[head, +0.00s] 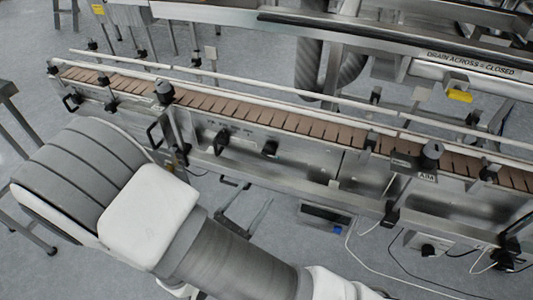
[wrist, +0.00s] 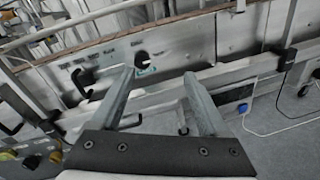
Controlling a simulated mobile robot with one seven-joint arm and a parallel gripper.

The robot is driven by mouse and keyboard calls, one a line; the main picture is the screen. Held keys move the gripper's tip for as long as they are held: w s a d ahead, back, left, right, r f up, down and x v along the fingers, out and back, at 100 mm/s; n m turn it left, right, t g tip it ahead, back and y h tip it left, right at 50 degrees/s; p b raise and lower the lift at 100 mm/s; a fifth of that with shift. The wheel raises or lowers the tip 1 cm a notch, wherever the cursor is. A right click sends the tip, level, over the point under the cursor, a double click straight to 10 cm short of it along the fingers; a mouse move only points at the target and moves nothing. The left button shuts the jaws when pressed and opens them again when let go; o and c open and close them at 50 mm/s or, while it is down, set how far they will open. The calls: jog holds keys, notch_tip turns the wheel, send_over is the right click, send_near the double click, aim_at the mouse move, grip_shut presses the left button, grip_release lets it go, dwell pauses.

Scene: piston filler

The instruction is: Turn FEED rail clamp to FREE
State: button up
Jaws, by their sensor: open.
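My gripper (wrist: 156,76) shows in the wrist view with its two grey fingers apart and nothing between them. Its tips point at the steel side panel of a conveyor. A black knob (wrist: 142,58) with a small green mark by it is on that panel, just beyond and between the fingertips. In the head view two black knobs, a left one (head: 221,141) and a right one (head: 270,148), are on the same panel. Black clamps hold the guide rail (head: 240,83) along the conveyor. I cannot read a FEED or FREE label, so I cannot tell which clamp is meant.
The brown slatted conveyor belt (head: 300,123) runs across the head view. A black bracket handle (wrist: 82,82) sticks out left of my fingers. A box with a blue socket (head: 326,217) and loose white cables lie below the conveyor. Grey floor is open at the front.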

notch_tip(320, 180, down, 2)
jog(key=a+f+n+t+y, duration=0.1)
jog(key=a+n+y, duration=0.1)
jog(key=b, duration=0.2)
send_near(269, 152)
jog(key=shift+t, duration=0.3)
jog(key=x, duration=0.8)
jog(key=shift+w+f, duration=0.25)
jog(key=shift+f, duration=0.05)
grip_shut()
